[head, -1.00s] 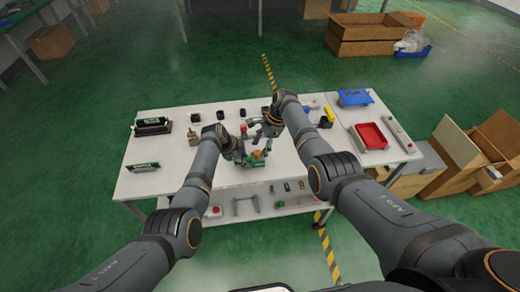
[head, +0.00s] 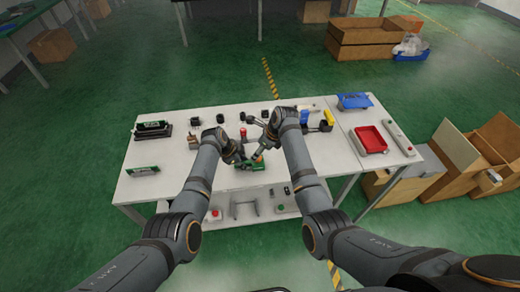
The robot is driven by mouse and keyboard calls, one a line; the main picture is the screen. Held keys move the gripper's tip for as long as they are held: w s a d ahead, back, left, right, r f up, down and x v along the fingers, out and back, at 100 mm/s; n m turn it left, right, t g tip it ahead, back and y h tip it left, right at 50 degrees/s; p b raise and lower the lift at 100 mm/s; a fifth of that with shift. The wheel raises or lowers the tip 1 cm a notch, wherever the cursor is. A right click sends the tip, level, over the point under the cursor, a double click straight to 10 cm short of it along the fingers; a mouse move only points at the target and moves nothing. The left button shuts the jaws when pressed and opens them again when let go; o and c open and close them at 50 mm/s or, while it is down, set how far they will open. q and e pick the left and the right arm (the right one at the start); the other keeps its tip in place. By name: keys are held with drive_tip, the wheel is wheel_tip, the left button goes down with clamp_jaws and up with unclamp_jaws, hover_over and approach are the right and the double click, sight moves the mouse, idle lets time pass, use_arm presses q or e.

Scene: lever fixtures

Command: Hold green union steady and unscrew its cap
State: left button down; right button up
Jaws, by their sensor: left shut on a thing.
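The green union (head: 251,166) is near the front middle of the white table, small and partly covered by my grippers. My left gripper (head: 239,159) is shut on the green union at its left side. My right gripper (head: 267,143) is just above and to the right of the union, pointing down toward it. Its fingers are too small and dark to tell whether they are open or shut. The union's cap is hidden, apparently behind the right gripper.
A red-topped fixture (head: 243,132) stands just behind the grippers. Several small dark fixtures line the table's back. A red tray (head: 370,139) and a blue bin (head: 354,100) are on the right.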

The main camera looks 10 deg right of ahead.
drive_tip(key=m, duration=0.2)
drive_tip(key=m+t+h, duration=0.1)
drive_tip(key=m, duration=0.1)
drive_tip(key=shift+s+a+m, duration=0.1)
drive_tip(key=shift+a+m, duration=0.1)
drive_tip(key=shift+m, duration=0.1)
drive_tip(key=shift+f, duration=0.1)
drive_tip(key=shift+f, duration=1.45)
